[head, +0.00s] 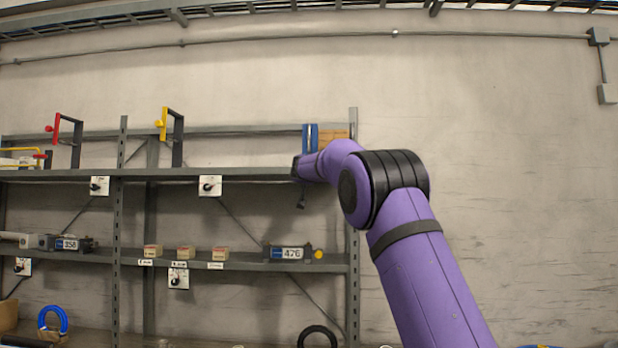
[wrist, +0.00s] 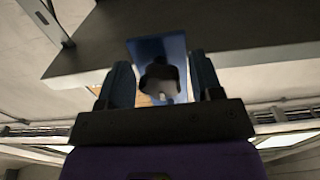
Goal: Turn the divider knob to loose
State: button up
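In the wrist view, a dark knob (wrist: 158,76) with a pale pointer sits in front of a blue panel (wrist: 146,50), by the shelf edge. The two fingers of my gripper (wrist: 161,66) stand apart on either side of it, with visible gaps. I cannot tell how far the knob is from the fingertips in depth. In the head view, a blue upright divider (head: 310,137) stands at the right end of the top shelf. My gripper (head: 298,178) is just below it at the shelf edge. The knob is hidden there, and its setting cannot be read.
The top shelf (head: 250,173) passes close by my gripper. White plates with black knobs hang under the shelves, one on the top shelf (head: 210,186) left of my gripper. A box marked 476 (head: 288,253) sits on the lower shelf.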

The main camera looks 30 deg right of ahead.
jog(key=c, duration=0.7)
